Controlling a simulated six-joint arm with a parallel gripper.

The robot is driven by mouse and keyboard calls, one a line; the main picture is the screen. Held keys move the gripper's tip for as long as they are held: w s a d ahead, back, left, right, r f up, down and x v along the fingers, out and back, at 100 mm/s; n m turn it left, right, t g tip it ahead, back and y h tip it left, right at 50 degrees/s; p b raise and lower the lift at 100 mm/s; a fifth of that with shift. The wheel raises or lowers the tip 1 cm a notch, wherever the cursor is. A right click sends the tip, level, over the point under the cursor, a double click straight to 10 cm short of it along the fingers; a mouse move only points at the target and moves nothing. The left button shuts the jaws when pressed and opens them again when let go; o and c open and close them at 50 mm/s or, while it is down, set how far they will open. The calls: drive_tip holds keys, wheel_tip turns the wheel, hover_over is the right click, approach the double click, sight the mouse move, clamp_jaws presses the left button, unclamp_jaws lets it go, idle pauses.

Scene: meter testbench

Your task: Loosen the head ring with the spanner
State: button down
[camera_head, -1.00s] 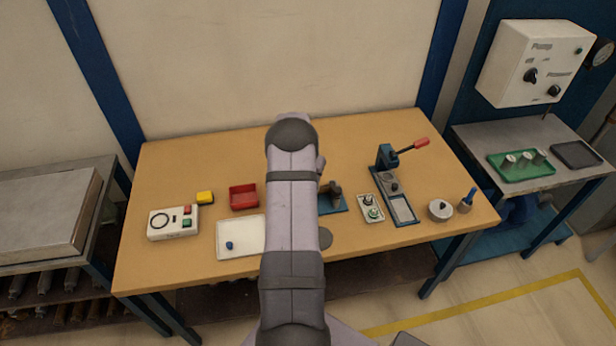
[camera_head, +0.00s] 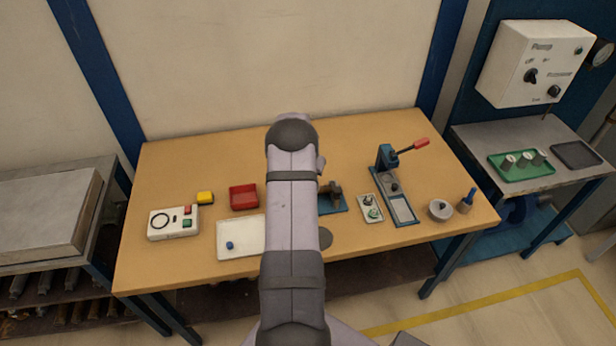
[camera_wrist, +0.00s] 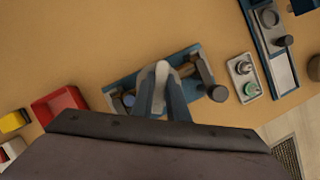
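A blue fixture (camera_head: 334,205) with a brownish meter body (camera_head: 335,188) on it stands mid-table, partly hidden behind my arm in the head view. In the wrist view the blue base (camera_wrist: 195,52) shows below my gripper (camera_wrist: 161,75), with a grey round-ended part (camera_wrist: 217,93) at its right. My gripper's fingers point down over the fixture and cover its middle. A pale narrow shape shows between the fingers; I cannot tell if it is held. I cannot make out the spanner or the head ring for certain. In the head view my arm hides the gripper.
A small tray (camera_head: 362,214) with a green-topped part sits right of the fixture, then a blue press (camera_head: 405,209) with a red-tipped lever. A red bin (camera_head: 243,197), white tray (camera_head: 235,249) and control box (camera_head: 160,226) are left. The table's back strip is clear.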

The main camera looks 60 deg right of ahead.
drive_tip(key=shift+r+p, duration=0.65)
drive_tip(key=shift+r, duration=0.1)
idle(1.3)
drive_tip(key=shift+r+p, duration=1.55)
drive_tip(key=shift+r, duration=0.35)
